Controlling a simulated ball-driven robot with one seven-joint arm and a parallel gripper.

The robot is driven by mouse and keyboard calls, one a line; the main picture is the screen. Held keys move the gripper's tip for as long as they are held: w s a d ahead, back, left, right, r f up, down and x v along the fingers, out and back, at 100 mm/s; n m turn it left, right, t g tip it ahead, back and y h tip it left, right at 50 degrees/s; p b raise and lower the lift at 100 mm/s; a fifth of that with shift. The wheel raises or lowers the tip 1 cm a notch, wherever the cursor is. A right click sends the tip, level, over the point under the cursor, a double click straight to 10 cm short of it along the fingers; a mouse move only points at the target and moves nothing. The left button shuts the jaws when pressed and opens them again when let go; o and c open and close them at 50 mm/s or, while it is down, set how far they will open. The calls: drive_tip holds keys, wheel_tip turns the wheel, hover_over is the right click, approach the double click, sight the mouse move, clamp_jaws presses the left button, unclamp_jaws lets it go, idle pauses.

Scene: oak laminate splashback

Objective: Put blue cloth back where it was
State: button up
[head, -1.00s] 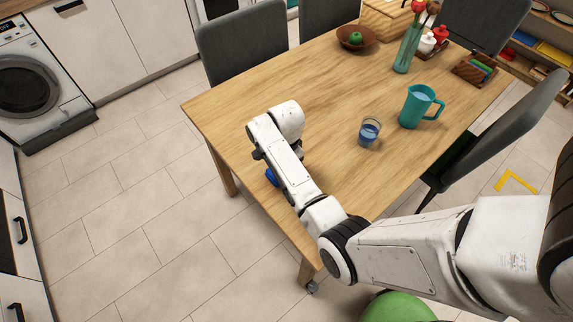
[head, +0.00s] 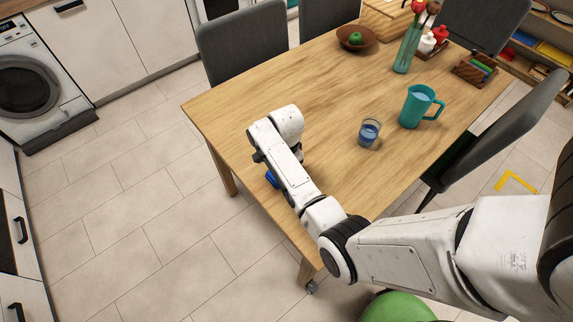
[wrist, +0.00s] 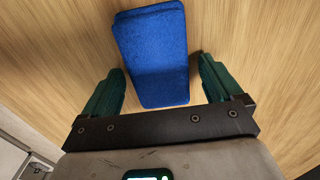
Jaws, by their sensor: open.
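The blue cloth (wrist: 150,52) lies as a folded rectangle on the wooden table in the wrist view. In the head view only a small part of the cloth (head: 271,179) shows beside my arm, near the table's front left edge. My gripper (wrist: 160,85) is open, with its two green fingers apart on either side of the cloth's near end. I cannot tell whether either finger touches it. In the head view the fingers are hidden behind my arm.
On the table (head: 290,75) stand a glass of blue liquid (head: 369,131), a teal jug (head: 416,107), a vase (head: 406,50) and a brown bowl with a green fruit (head: 356,38). A chair (head: 510,125) stands at the right. The table's left part is clear.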

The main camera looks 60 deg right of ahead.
wheel_tip(320, 180, up, 12)
drive_tip(key=s+a+f+n, duration=0.1)
drive_tip(key=s+a+n, duration=0.6)
drive_tip(key=s+n, duration=0.3)
drive_tip(key=s+a+f+n+t, duration=0.1)
drive_tip(key=s+a+f+n, duration=0.1)
drive_tip(key=s+a+n, duration=0.5)
drive_tip(key=s+n+b, duration=0.1)
drive_tip(key=s+n, duration=0.1)
drive_tip(key=n, duration=0.1)
drive_tip(key=shift+s+n, duration=0.3)
drive_tip(key=shift+s, duration=0.1)
drive_tip(key=shift+f, duration=0.15)
